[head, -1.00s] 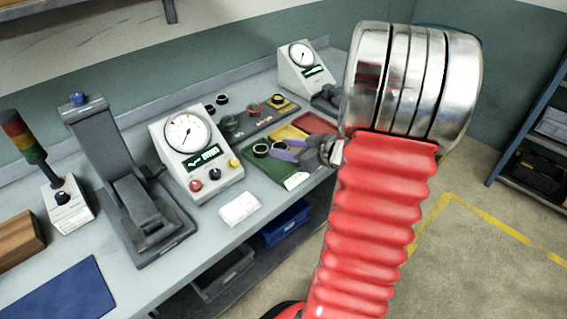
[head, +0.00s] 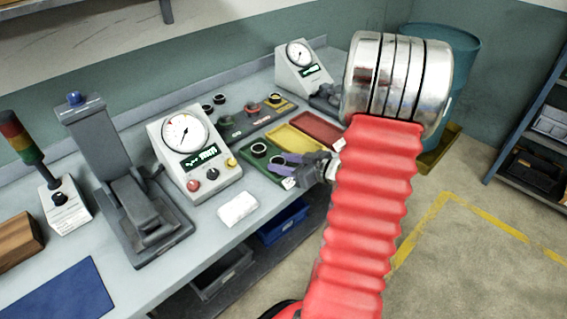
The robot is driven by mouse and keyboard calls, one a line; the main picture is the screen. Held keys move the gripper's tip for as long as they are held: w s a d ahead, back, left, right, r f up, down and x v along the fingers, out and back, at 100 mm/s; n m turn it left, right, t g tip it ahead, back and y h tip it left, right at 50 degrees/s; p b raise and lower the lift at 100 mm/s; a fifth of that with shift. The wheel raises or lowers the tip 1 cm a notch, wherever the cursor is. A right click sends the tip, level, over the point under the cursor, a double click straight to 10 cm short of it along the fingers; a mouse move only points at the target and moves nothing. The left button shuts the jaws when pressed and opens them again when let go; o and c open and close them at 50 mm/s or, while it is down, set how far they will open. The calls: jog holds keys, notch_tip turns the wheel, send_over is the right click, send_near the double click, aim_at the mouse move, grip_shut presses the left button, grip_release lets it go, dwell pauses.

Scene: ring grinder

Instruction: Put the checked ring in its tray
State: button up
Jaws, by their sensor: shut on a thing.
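My gripper (head: 282,160) reaches in from the right, its purple fingers low over the green tray (head: 262,184). They are shut on a small dark ring (head: 277,161), partly hidden by the fingers. I cannot tell whether this ring touches the tray floor. Another dark ring (head: 259,149) sits in the green tray, just left of the held one. The yellow tray (head: 292,142) and the red tray (head: 317,127) lie behind, further right, and look empty. A gauge (head: 184,135) with a dial and a lit display stands left of the trays; its text is too small to read.
Several rings and coloured spots lie on a dark strip (head: 240,122) behind the trays. A second gauge (head: 302,62) stands at the back. A grey press-like stand (head: 125,170) and a signal lamp (head: 40,160) stand at left.

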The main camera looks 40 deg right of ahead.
jog(key=shift+f, duration=0.2)
jog(key=o, duration=0.9)
jog(key=shift+o, duration=0.2)
jog(key=shift+r, duration=0.1)
jog(key=shift+s+d+r, duration=0.15)
jog(key=shift+s+r, duration=0.05)
jog(key=shift+s, duration=0.25)
jog(key=v, duration=1.1)
